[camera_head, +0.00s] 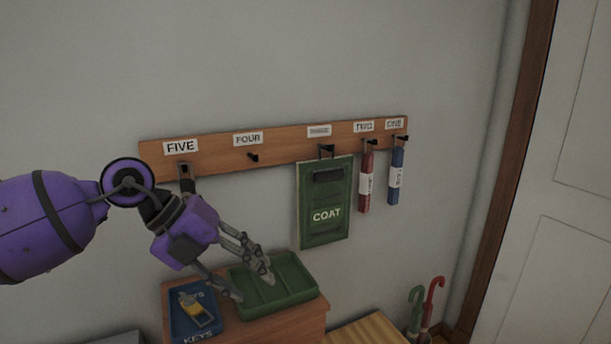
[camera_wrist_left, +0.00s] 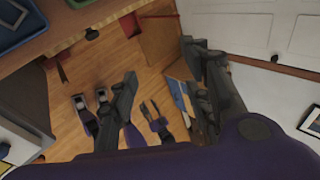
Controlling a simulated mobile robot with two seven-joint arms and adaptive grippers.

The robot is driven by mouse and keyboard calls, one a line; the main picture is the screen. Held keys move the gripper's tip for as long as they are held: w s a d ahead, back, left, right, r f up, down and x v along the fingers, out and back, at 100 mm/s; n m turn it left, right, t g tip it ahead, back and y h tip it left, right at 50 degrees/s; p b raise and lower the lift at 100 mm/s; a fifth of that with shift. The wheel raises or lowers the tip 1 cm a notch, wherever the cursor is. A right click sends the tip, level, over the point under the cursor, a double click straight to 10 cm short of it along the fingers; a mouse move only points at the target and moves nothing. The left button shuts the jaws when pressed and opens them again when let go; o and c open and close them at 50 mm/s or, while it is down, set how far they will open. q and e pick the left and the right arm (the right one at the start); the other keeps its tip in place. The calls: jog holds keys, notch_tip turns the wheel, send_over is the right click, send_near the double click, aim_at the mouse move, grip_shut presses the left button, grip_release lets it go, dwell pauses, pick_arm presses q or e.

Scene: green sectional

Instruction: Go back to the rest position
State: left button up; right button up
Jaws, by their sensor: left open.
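My left gripper (camera_head: 254,289) is open and empty in the head view. Its fingers point down and to the right, in front of the green tray (camera_head: 291,304); I cannot tell whether they touch it. In the left wrist view its two fingers (camera_wrist_left: 160,62) are spread wide, with wooden floor seen between them. My purple left arm comes in from the left edge, bent at the wrist below the label FIVE. My right gripper cannot be made out.
A wooden hook rail (camera_head: 205,153) holds a green COAT pouch (camera_head: 326,230), a red item (camera_head: 366,190) and a blue one (camera_head: 396,178). A blue KEYS tray (camera_head: 181,323) holds a yellow-tagged item. Umbrellas (camera_head: 432,297) stand near the door frame (camera_head: 505,190).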

pick_arm(q)
jog(key=d+r+n+t+h+p, duration=0.2)
jog(key=d+r+n+t+h, duration=0.25)
jog(key=d+h, duration=0.6)
jog(key=s+a+f+n+t+y+p, duration=0.2)
jog(key=s+a+f+n+t+y, duration=0.15)
jog(key=a+f+n+y, duration=0.6)
jog(key=s+a+f+n+t+y+p, duration=0.15)
jog(key=a+f+n+t+y, duration=0.3)
jog(key=f+n, duration=0.85)
jog(key=s+a+f+n+g+y, duration=0.1)
jog(key=s+f, duration=0.5)
jog(key=s, duration=0.4)
jog(key=s+a+f+n+g+y+p, duration=0.1)
jog(key=s+a+f+n+g, duration=0.1)
jog(key=s+f, duration=0.5)
jog(key=s+a+f+n+g+y+p, duration=0.1)
jog(key=s+f, duration=0.5)
jog(key=s, duration=0.6)
jog(key=shift+s+a+f+n+g+y, duration=0.2)
jog(key=shift+s+a+n+g+y, duration=0.1)
jog(key=shift+a+n+g+y, duration=0.25)
pick_arm(e)
notch_tip(320, 180, up, 8)
jog(key=w, duration=0.2)
jog(key=shift+a+t, duration=0.4)
jog(key=shift+a, duration=0.05)
pick_arm(q)
jog(key=shift+a, duration=0.15)
